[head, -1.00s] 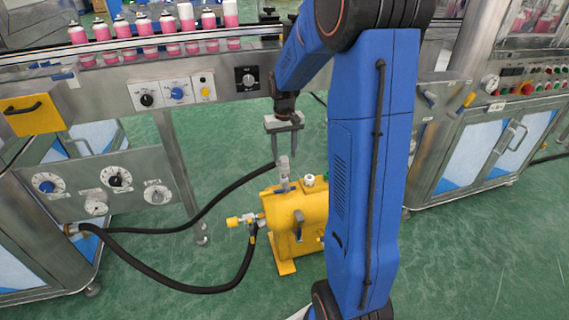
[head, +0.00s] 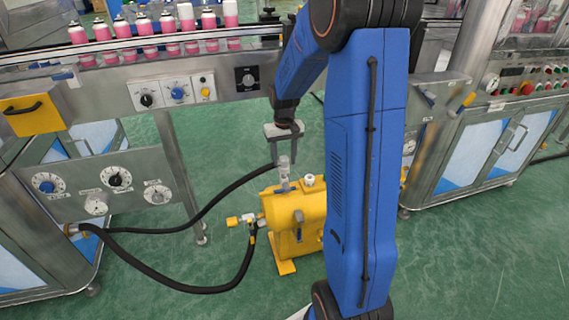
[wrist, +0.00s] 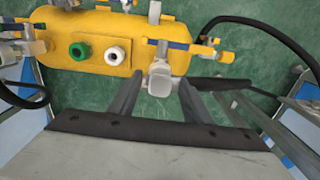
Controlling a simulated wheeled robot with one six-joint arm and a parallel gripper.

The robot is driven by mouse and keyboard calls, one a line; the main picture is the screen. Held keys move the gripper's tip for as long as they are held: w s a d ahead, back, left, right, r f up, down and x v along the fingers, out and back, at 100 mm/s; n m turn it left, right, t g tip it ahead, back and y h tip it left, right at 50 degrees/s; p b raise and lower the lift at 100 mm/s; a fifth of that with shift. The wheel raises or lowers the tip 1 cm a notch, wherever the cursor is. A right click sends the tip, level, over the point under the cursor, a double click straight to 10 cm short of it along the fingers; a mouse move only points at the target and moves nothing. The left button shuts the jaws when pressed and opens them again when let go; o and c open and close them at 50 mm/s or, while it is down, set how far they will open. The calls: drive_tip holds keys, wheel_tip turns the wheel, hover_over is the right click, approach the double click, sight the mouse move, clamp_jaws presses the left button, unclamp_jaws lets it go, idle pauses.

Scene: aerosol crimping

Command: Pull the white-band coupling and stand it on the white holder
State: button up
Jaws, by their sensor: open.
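A grey-white coupling (head: 284,166) stands upright on the yellow tank (head: 296,226). It also shows in the wrist view (wrist: 160,80), between my fingertips. I cannot make out a white band on it. My gripper (head: 284,160) is open and points down over the coupling, with one finger on each side of its top. I cannot tell whether the fingers touch it. The white holder (wrist: 117,56) is a white ring with a dark centre on the tank's plate. It shows in the head view (head: 309,180) to the right of the coupling, with nothing standing on it.
A green holder (wrist: 78,51) sits beside the white one. Blue-handled valves flank the plate. A black hose (head: 220,200) loops left of the tank, near a yellow knob (head: 232,222). A conveyor (head: 150,50) with pink cans runs behind. Green floor lies open around the tank.

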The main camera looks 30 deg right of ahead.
sight(284, 158)
idle(0.4)
clamp_jaws()
drive_tip(key=shift+r, duration=0.1)
drive_tip(key=shift+r, duration=2.9)
drive_tip(key=shift+s+d+f, duration=0.5)
drive_tip(key=shift+d+f, duration=1.25)
drive_tip(key=shift+f, duration=0.45)
drive_tip(key=shift+s+d+f, duration=0.5)
drive_tip(key=shift+d+f, duration=1.2)
drive_tip(key=shift+f, duration=0.45)
drive_tip(key=shift+s+d+f, duration=0.5)
drive_tip(key=shift+d+f, duration=1.25)
drive_tip(key=shift+f, duration=0.45)
